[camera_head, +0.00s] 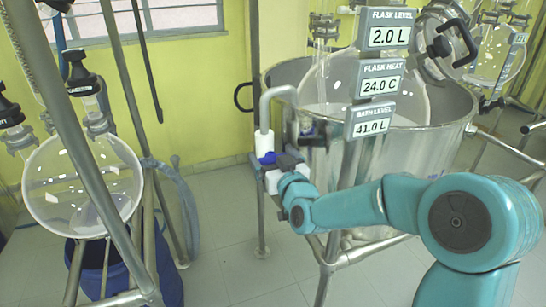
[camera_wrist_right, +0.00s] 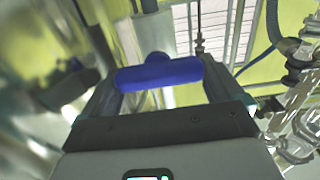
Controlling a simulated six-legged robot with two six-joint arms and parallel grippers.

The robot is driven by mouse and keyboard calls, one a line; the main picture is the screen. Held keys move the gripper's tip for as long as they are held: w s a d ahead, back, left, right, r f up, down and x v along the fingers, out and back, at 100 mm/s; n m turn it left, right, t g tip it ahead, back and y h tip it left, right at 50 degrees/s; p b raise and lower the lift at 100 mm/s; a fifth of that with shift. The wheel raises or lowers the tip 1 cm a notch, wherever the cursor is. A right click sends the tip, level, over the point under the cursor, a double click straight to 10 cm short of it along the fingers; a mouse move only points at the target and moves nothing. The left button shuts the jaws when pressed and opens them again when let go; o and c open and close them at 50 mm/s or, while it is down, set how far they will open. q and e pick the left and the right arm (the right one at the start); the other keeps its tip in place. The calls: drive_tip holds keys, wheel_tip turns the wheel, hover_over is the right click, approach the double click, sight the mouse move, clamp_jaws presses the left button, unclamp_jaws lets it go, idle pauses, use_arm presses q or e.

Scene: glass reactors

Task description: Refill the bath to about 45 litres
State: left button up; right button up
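The bath (camera_head: 450,104) is a large round metal vessel at the right of the head view, with a glass flask (camera_head: 322,82) in it. The bath level sign (camera_head: 371,120) reads 41.0 L. A grey bent spout pipe (camera_head: 276,92) with a white body stands at the bath's left side. Its blue tap handle (camera_head: 267,158) also shows in the right wrist view (camera_wrist_right: 160,73). My right gripper (camera_head: 279,161) is at this handle. In the wrist view the handle spans the gap between the two fingers, and they appear closed on its ends. My left gripper is not in view.
Signs above show flask level (camera_head: 389,29) 2.0 L and flask heat (camera_head: 380,80) 24.0 C. Another glass flask (camera_head: 82,185) hangs in a metal frame at the left, above a blue container (camera_head: 90,268). Tiled floor (camera_head: 225,225) lies open between.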

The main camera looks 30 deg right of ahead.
drive_tip(key=shift+a+f+n+b, duration=0.15)
drive_tip(key=shift+n+b, duration=1.15)
drive_tip(key=shift+n, duration=0.3)
drive_tip(key=n+b, duration=0.1)
drive_tip(key=n, duration=0.1)
drive_tip(key=shift+a+n, duration=0.1)
drive_tip(key=shift+n, duration=0.2)
drive_tip(key=n, duration=0.2)
drive_tip(key=shift+w+n+b, duration=0.1)
drive_tip(key=shift+n+b, duration=0.2)
drive_tip(key=shift+a+n, duration=0.15)
drive_tip(key=shift+n, duration=1.45)
drive_tip(key=o, duration=0.7)
drive_tip(key=shift+f, duration=0.1)
